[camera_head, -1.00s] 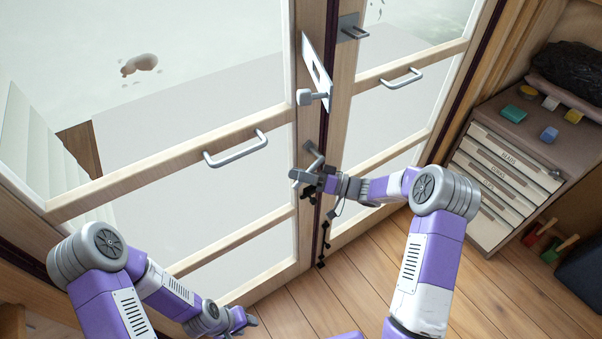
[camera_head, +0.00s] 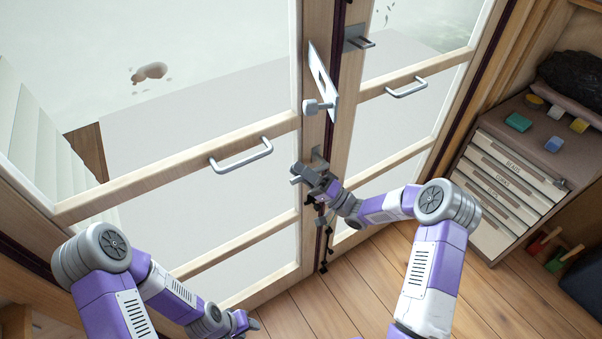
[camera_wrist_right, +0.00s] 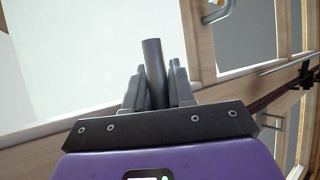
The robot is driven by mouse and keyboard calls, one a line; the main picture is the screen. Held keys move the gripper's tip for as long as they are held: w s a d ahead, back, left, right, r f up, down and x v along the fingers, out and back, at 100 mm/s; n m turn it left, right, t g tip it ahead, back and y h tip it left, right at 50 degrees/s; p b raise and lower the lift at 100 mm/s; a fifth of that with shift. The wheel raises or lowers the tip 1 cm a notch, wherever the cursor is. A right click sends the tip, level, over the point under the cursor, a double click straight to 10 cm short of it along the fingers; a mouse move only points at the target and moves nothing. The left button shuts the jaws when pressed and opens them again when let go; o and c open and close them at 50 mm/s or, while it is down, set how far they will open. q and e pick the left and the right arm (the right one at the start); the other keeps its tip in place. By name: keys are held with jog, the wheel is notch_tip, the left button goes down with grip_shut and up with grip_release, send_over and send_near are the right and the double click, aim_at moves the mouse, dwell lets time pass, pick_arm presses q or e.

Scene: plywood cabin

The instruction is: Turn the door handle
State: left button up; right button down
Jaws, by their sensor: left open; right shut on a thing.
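The door handle (camera_wrist_right: 153,65) is a grey metal lever on the wooden frame of the glazed double door. In the right wrist view it runs between the two fingers of my right gripper (camera_wrist_right: 158,88). In the head view my right gripper (camera_head: 312,178) is shut on the lever and covers most of it. The door (camera_head: 200,215) looks closed. My left gripper (camera_head: 247,322) is low near the floor, away from the door handle. It is open and empty.
A grey knob with a plate (camera_head: 320,88) sits above the lever. Pull bars cross the left leaf (camera_head: 242,157) and the right leaf (camera_head: 406,88). A drawer cabinet (camera_head: 510,180) stands at the right. The wooden floor (camera_head: 330,300) in front is clear.

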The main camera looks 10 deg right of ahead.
jog(key=shift+r, duration=0.1)
dwell(0.3)
jog(key=c, duration=1.1)
grip_release()
jog(key=shift+o, duration=0.2)
jog(key=shift+d, duration=0.1)
jog(key=v, duration=0.7)
jog(key=shift+f, duration=0.2)
jog(key=shift+s, duration=0.2)
